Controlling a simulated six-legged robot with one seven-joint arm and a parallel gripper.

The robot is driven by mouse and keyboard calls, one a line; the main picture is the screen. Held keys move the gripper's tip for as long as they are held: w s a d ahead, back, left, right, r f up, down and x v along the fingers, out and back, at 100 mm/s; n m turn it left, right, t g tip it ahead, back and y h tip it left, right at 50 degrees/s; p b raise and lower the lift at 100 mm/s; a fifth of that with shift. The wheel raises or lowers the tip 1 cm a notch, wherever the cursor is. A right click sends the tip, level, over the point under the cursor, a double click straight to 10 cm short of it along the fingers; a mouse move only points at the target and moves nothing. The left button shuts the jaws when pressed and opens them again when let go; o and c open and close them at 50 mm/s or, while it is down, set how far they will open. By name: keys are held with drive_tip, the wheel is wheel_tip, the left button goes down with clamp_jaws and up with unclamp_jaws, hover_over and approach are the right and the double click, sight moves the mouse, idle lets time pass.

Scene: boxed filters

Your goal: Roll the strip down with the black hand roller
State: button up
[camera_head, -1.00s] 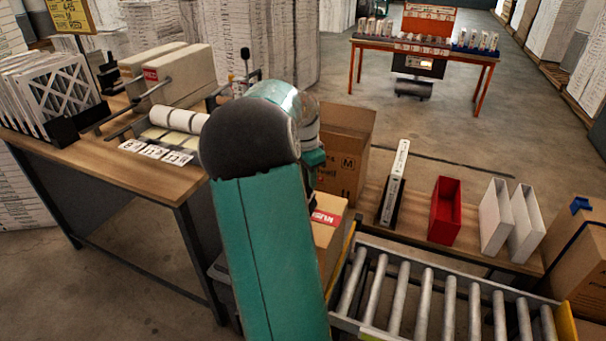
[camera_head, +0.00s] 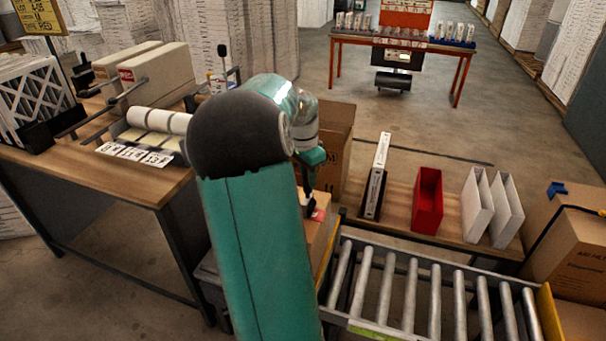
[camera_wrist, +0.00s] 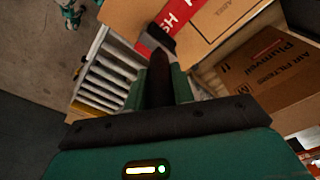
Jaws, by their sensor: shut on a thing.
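My gripper (camera_wrist: 160,88) is shut on the black hand roller (camera_wrist: 159,65), whose dark handle points away from my wrist in the wrist view. The roller's black head lies over the lower end of the red strip (camera_wrist: 181,13) with white lettering. I cannot tell whether it touches the strip. The strip lies on a cardboard box (camera_wrist: 212,18). In the head view my gripper (camera_head: 308,200) is just above this box (camera_head: 318,232), and a small part of the red strip (camera_head: 318,215) shows beside it. My arm hides much of the box there.
A roller conveyor (camera_head: 410,295) runs right of the box. A larger open carton (camera_head: 335,135) stands behind it. A wooden workbench (camera_head: 150,185) is at left. A low bench holds a red bin (camera_head: 428,200) and white filter boxes (camera_head: 477,205).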

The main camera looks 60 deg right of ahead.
drive_tip(key=shift+s+d+r, duration=0.1)
drive_tip(key=shift+s+d, duration=0.05)
drive_tip(key=shift+s, duration=0.8)
wheel_tip(320, 180, up, 8)
idle(0.3)
